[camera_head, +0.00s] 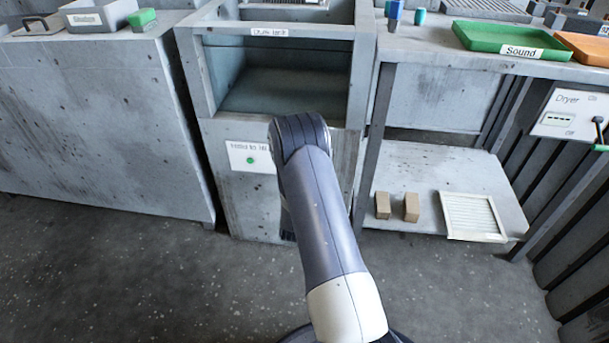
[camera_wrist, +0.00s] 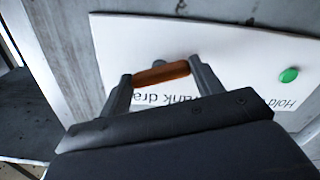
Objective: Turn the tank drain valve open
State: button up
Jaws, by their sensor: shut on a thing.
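The tank drain valve's orange-brown handle (camera_wrist: 160,75) shows in the wrist view, in front of a white label plate (camera_wrist: 130,38). It lies nearly level in that picture, its right end slightly higher. My gripper (camera_wrist: 161,70) is shut on the handle, one finger at each end. The words "Tank drain" appear upside down below the handle, partly covered by my gripper. In the head view my arm hides the valve and my gripper. The white plate (camera_head: 236,156) with a green dot shows there on the tank front, left of my arm.
A green button (camera_wrist: 288,75) sits on the plate right of the handle. The open dunk tank (camera_head: 285,85) stands above the plate. A shelf (camera_head: 415,170) with two small brown blocks and a white filter panel is to the right. The floor in front is clear.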

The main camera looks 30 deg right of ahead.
jog(key=shift+c, duration=0.8)
jog(key=shift+n, duration=0.3)
jog(key=shift+n+b, duration=1.95)
jog(key=shift+n, duration=4.55)
jog(key=o, duration=1)
